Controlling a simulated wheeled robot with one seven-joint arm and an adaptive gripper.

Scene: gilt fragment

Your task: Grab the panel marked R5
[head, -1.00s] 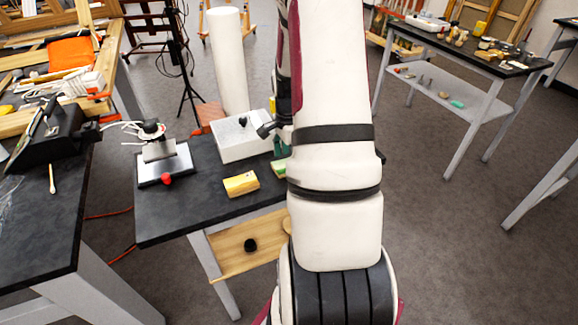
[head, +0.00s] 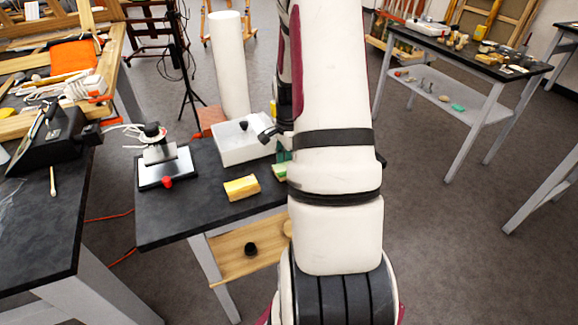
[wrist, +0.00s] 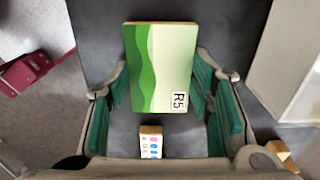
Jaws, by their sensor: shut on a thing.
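The panel marked R5 (wrist: 165,50) is a flat piece with green waves and a pale face, and its R5 label is at the lower right in the wrist view. My gripper (wrist: 161,88) has its teal finger pads on both sides of the panel and is shut on it. In the head view a small green and pale piece (head: 280,170) shows at the table edge beside my arm, which hides most of the gripper and the panel.
A small block with coloured marks (wrist: 151,143) lies close below the panel in the wrist view. A white box (head: 240,150), a yellow block (head: 241,187) and a stand with a red knob (head: 165,168) are on the dark table (head: 190,215).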

